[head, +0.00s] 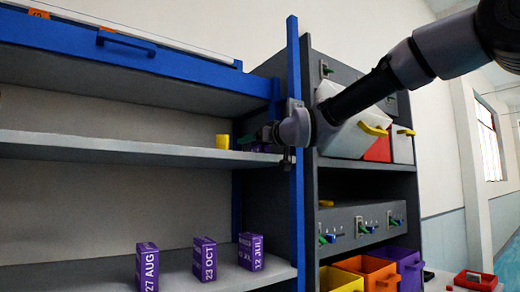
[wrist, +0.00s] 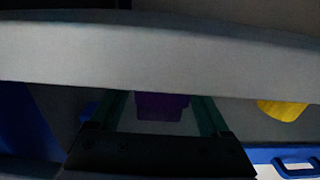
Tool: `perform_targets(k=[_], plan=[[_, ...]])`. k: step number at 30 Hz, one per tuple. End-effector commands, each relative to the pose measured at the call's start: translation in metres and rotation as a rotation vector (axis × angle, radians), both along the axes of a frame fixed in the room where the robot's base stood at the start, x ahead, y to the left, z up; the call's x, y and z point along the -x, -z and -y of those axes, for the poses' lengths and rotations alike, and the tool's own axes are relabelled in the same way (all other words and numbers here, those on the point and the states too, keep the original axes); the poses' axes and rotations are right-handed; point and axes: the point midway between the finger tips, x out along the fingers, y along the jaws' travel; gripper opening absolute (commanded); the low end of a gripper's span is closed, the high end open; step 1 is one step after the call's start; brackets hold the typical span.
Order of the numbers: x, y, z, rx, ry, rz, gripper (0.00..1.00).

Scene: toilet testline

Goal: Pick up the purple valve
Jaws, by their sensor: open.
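In the wrist view, a dark purple object (wrist: 162,106), which looks like the purple valve, shows between the two green-edged fingers of my gripper (wrist: 162,98). The fingers stand apart on either side of it, and I cannot tell whether they touch it. A pale shelf edge crosses above and cuts off part of the view. In the head view, my gripper (head: 262,137) is at the right end of the middle shelf (head: 120,145), beside the blue post.
A yellow cup (head: 222,141) stands on the middle shelf left of my gripper; a yellow thing (wrist: 282,109) also shows in the wrist view. The blue post (head: 295,150) is close. Several purple date boxes (head: 204,259) stand below. A grey rack with bins (head: 407,265) is at right.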

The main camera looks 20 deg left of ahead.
Motion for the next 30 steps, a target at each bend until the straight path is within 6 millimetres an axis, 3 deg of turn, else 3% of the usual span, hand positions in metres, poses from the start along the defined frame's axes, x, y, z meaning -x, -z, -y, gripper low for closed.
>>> perform_targets(k=[6, 7, 13, 23, 30], plan=[[-0.001, 0.000, -0.001, 0.001, 0.001, 0.001, 0.80], [-0.001, 0.000, -0.001, 0.001, 0.001, 0.001, 0.76], [-0.001, 0.000, 0.000, 0.001, 0.001, -0.001, 0.00], [-0.001, -0.001, 0.000, 0.000, 0.001, 0.001, 0.00], [-0.004, -0.014, 0.001, -0.001, 0.006, 0.002, 0.00]])
